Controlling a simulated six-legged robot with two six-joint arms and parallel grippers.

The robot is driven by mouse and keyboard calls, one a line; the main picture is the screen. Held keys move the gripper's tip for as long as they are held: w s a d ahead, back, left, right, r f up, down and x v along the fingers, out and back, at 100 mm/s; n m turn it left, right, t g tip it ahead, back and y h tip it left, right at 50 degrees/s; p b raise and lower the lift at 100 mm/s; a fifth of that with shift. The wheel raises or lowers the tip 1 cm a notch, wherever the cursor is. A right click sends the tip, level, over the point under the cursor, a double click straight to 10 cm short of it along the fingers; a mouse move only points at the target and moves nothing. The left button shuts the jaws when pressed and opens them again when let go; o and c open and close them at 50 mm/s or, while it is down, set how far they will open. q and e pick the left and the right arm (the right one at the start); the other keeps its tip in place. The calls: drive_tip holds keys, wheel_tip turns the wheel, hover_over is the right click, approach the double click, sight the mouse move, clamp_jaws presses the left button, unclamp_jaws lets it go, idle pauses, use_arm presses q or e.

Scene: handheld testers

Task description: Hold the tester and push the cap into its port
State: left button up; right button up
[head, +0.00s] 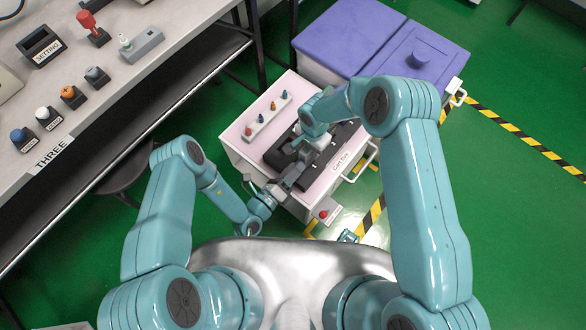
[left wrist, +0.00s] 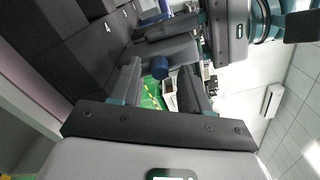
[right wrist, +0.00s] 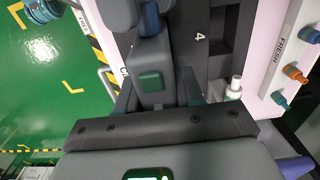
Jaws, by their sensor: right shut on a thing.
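A grey tester (right wrist: 151,82) with a green patch sits between the fingers of my right gripper (right wrist: 155,98), which is shut on it above the cart. In the left wrist view a grey block, apparently the tester (left wrist: 168,50), shows beyond my left fingers. A dark blue round cap (left wrist: 160,72) shows at its lower end; I cannot tell whether it is seated in the port. My left gripper (left wrist: 160,88) has its fingers apart, one on each side of the cap, with gaps visible. In the head view the two grippers (head: 287,185) (head: 308,145) meet closely and hide the tester.
The cart (head: 235,148) carries a black tray (head: 343,157) with numbered places. A rack marked FRESH (right wrist: 298,18) holds red, orange and blue caps. A small white piece (right wrist: 236,84) stands near the tray. Purple-lidded bins (head: 350,38) stand behind; a bench (head: 165,15) is at left.

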use_arm(q)
drive_tip(key=v, duration=1.2)
use_arm(e)
drive_tip(key=o, duration=1.1)
